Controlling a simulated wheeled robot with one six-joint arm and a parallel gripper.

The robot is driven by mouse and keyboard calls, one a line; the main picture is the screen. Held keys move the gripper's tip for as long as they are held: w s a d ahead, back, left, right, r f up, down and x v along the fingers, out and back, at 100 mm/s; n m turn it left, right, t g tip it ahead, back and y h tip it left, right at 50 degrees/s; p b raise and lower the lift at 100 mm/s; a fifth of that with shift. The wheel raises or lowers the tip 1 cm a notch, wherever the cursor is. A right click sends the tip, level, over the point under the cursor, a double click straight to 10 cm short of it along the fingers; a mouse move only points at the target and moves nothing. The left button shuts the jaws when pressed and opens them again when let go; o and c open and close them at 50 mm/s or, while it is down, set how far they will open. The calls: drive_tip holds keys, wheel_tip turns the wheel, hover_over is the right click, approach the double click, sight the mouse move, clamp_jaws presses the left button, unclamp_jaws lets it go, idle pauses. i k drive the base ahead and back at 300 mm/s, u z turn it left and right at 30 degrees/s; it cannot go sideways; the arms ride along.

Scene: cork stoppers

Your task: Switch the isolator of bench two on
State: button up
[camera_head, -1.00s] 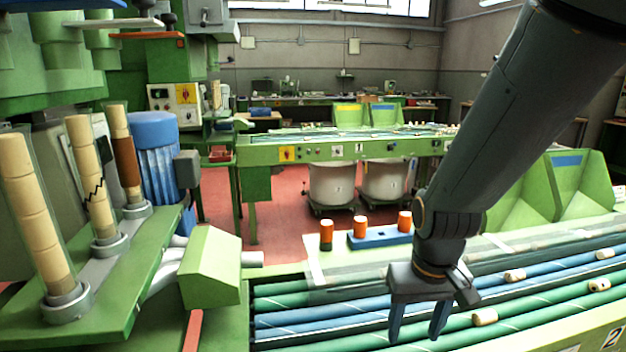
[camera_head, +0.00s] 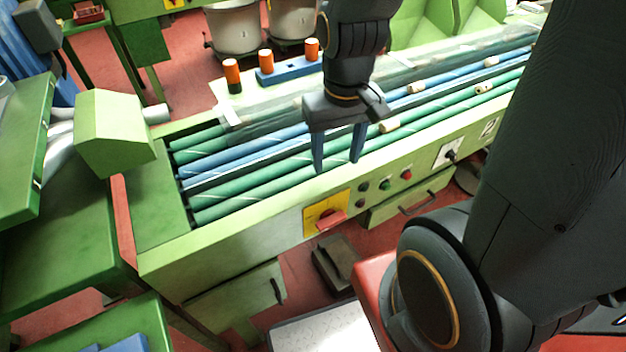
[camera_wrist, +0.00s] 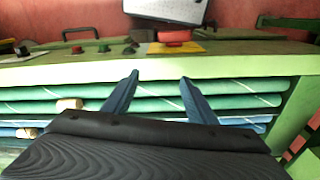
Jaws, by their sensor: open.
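The isolator of bench two is a red handle (camera_head: 331,219) on a yellow plate (camera_head: 312,226), set in the green front panel of the bench. The handle lies roughly along the length of the panel. A number 2 plate (camera_head: 489,127) is on the same panel, further right. My gripper (camera_head: 337,165) is open and empty, its blue fingers over the near green rollers, behind the isolator and apart from it. In the wrist view the red handle (camera_wrist: 174,37) shows beyond the fingertips (camera_wrist: 160,76), over the panel's edge.
Beside the isolator are small buttons, one of them red (camera_head: 406,174), and a black switch on a white plate (camera_head: 450,154). Cork stoppers (camera_head: 389,126) lie on the rollers. A drawer handle (camera_head: 417,205) sticks out below. Orange-topped bottles (camera_head: 312,48) stand behind the rollers.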

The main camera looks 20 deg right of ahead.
sight(330, 218)
drive_tip(key=z, duration=1.3)
drive_tip(key=k, duration=1.65)
drive_tip(key=u, duration=0.5)
drive_tip(key=i, duration=1)
